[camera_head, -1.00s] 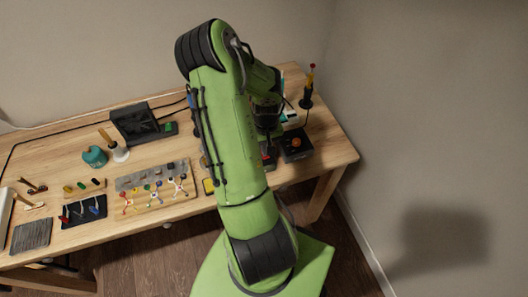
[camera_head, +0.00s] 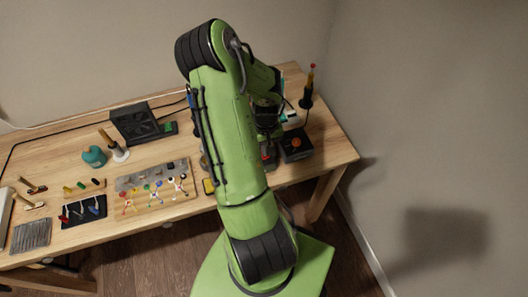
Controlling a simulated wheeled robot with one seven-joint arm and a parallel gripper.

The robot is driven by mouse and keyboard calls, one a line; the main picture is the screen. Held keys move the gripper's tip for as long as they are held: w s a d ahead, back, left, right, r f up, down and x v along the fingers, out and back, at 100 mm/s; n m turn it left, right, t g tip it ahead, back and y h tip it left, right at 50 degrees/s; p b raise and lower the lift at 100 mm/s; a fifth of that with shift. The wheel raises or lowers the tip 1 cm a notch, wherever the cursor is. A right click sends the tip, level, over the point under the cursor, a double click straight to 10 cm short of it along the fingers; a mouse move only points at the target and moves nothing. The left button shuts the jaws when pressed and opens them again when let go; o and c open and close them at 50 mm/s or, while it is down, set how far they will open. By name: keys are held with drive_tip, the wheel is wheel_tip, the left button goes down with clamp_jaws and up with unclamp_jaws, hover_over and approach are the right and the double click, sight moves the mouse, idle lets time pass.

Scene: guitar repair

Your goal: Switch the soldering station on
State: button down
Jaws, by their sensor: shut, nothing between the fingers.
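The soldering station is a black box with an orange knob (camera_head: 296,144), near the right end of the bench. A soldering iron with a yellow and red tip end stands upright in a dark holder (camera_head: 307,97) behind it. My gripper (camera_head: 270,135) is a small dark shape pointing down, just left of the station and partly hidden by my green arm. It is shut and holds nothing. A small red part (camera_head: 268,157) shows below it, beside the station's left side. I cannot tell whether the gripper touches anything or what state the switch is in.
A black fan unit (camera_head: 140,122), a teal object (camera_head: 94,156) and a peg board with colored parts (camera_head: 155,185) stand on the wooden bench to the left. The bench's right front corner is clear.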

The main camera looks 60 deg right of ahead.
drive_tip(key=shift+f+b, duration=0.8)
drive_tip(key=shift+f, duration=0.1)
wheel_tip(320, 180, up, 7)
drive_tip(key=p, duration=0.5)
idle(0.4)
idle(0.5)
